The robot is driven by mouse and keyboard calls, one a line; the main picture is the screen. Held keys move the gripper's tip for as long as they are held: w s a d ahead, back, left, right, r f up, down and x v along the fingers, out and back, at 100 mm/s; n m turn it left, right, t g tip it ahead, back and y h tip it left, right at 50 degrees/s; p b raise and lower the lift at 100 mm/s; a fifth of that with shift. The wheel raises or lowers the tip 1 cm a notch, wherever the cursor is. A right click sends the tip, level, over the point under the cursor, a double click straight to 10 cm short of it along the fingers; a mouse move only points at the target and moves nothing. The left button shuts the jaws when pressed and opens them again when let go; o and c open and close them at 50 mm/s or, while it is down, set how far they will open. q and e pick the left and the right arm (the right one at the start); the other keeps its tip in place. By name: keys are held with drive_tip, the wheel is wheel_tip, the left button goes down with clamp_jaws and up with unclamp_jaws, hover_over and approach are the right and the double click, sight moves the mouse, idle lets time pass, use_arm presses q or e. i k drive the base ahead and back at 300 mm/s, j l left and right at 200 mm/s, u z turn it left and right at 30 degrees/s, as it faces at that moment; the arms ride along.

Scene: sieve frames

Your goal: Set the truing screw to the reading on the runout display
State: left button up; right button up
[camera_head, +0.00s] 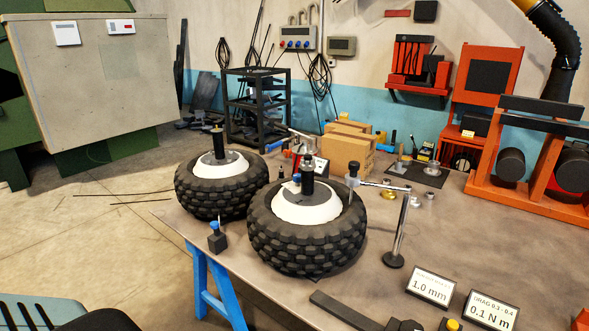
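Two knobbly black tyres on white hubs stand on the workbench. The near wheel (306,239) lies flat, with a dark disc and an upright black post (307,175) at its centre. The far wheel (213,190) has a similar post. A metal gauge stand (401,228) reaches its horizontal arm to the near wheel's right rim; I cannot tell whether it touches. A tilted white display (430,287) reads 1.0 mm, its top line too small to read. A second display (490,309) reads DRAG 0.3 - 0.4 and 0.1 N m. I cannot identify the truing screw surely. Neither gripper is in view.
A dark block with a blue-topped pin (217,238) stands at the bench's left edge. A flat dark bar (345,311) and a yellow button (453,325) lie at the front. Cardboard boxes (347,154) and an orange rack (535,160) stand behind. Bench right of the gauge stand is clear.

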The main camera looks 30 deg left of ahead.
sight(296, 178)
drive_tip(key=j+z, duration=0.2)
drive_tip(key=j, duration=0.45)
drive_tip(key=k+j+z, duration=0.2)
drive_tip(key=j, duration=0.4)
drive_tip(key=j+z, duration=0.15)
drive_tip(key=j, duration=0.5)
